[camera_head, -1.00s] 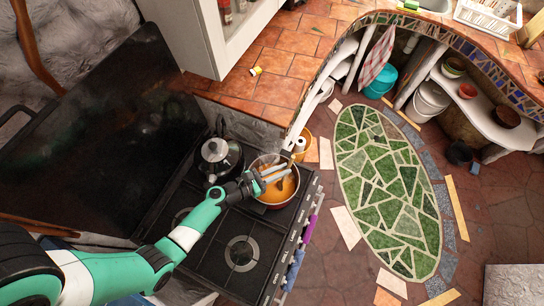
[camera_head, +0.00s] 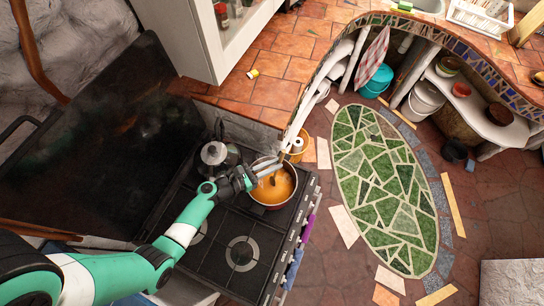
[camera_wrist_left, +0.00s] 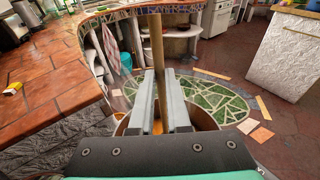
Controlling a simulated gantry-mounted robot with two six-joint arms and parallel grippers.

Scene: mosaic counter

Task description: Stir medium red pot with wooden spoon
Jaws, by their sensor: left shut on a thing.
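The red pot (camera_head: 270,207) stands on the stove, with orange soup (camera_head: 277,188) inside. My left gripper (camera_head: 279,167) is over the upper part of the pot's opening. It is shut on the wooden spoon, whose handle (camera_wrist_left: 157,60) stands upright between the fingers in the left wrist view. The spoon's lower end is hidden behind the fingers in that view, so I cannot tell how deep it sits. Part of the pot (camera_wrist_left: 205,120) shows behind the fingers there. My right gripper is in neither view.
A grey kettle (camera_head: 214,154) stands on the stove just left of the pot. Free burners (camera_head: 242,253) lie nearer. The tiled counter (camera_head: 265,95) borders the stove at the back. An orange container (camera_head: 300,146) is beyond the pot. Purple and blue items hang along the stove's front edge.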

